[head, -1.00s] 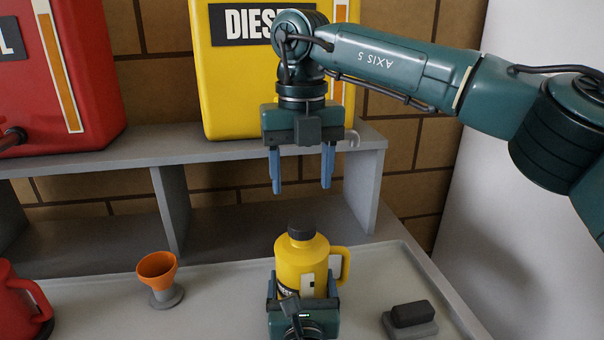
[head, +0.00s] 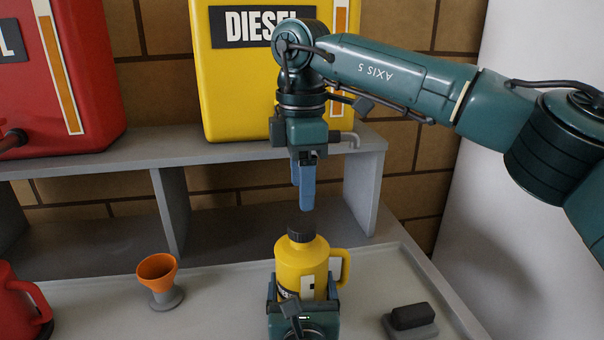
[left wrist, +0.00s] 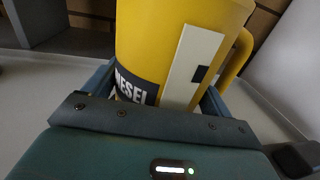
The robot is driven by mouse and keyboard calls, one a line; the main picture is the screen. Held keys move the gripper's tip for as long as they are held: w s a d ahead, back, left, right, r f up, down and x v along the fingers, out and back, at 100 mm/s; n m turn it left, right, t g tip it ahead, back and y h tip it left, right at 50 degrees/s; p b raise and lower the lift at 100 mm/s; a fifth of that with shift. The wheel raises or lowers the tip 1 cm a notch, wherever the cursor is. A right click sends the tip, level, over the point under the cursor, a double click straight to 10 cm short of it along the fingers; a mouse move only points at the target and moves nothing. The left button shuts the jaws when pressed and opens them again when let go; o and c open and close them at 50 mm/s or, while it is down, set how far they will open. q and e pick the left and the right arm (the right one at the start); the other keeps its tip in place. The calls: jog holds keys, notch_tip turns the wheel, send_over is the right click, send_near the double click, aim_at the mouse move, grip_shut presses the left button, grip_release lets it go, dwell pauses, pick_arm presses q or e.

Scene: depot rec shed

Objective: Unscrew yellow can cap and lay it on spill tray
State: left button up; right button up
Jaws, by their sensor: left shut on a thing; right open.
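The yellow can (head: 300,262) stands upright on the grey tray surface, with its handle to the right. Its black cap (head: 301,231) is on its neck. My left gripper (head: 303,297) is shut around the lower body of the can; in the left wrist view the can (left wrist: 165,45) fills the space between the fingers, and its cap is out of frame. My right gripper (head: 304,200) is open and empty, pointing down just above the cap, with its fingers nearly in line with the head camera's view. The pale spill tray (head: 225,290) appears to be the surface under the can.
An orange funnel (head: 157,272) stands on a grey holder at left. A red can (head: 18,305) is at the far left. A black block (head: 411,315) lies on a grey base at right. A grey shelf (head: 200,152) bears a yellow diesel tank (head: 235,85) and a red tank (head: 65,90).

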aim_at(302, 224)
notch_tip(302, 224, down, 7)
jog(key=shift+f, duration=0.15)
dwell(0.4)
